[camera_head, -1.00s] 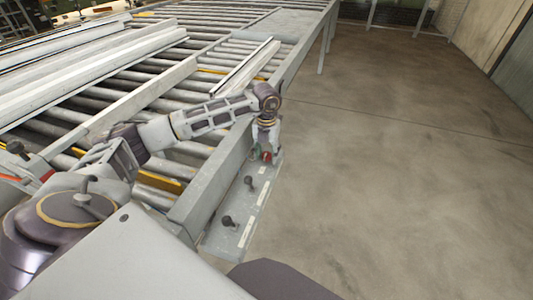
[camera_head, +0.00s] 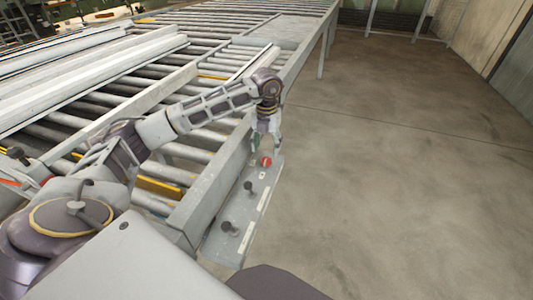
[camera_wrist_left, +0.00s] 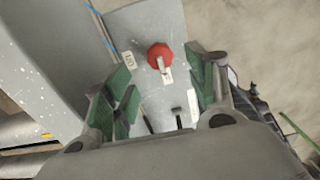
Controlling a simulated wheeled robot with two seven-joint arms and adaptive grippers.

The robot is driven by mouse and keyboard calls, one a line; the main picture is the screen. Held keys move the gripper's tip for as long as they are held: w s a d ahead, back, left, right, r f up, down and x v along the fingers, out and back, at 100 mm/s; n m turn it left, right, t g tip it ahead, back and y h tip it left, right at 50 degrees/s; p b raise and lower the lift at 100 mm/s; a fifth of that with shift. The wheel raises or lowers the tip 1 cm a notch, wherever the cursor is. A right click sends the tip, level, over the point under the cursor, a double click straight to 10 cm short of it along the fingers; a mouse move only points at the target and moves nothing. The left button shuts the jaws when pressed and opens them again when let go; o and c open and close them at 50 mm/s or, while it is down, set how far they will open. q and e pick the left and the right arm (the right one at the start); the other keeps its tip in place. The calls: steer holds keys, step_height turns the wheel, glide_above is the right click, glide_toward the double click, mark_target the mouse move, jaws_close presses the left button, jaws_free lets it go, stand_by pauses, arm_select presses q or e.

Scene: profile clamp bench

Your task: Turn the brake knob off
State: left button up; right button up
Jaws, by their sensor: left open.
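A red knob (camera_head: 266,161) with a pale pointer bar stands on the grey control panel (camera_head: 233,248) at the conveyor's side. In the left wrist view the red knob (camera_wrist_left: 157,51) lies ahead, between the lines of the two green-padded fingers. My left gripper (camera_head: 261,145) is above the panel beside the knob; in the wrist view its fingers (camera_wrist_left: 163,80) are spread apart and hold nothing. No finger appears to touch the knob. A small label (camera_wrist_left: 128,59) lies left of the knob; its text is too small to read. My right gripper is not in view.
Two black-tipped levers, one nearer the knob (camera_head: 248,187) and one farther (camera_head: 228,228), stand on the panel. The roller conveyor (camera_head: 190,140) with long metal profiles (camera_head: 70,75) fills the left. The floor (camera_head: 400,180) to the right is clear.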

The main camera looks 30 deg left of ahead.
mark_target(267, 159)
arm_select(q)
steer(key=shift+r, duration=2.85)
steer(key=shift+r, duration=0.15)
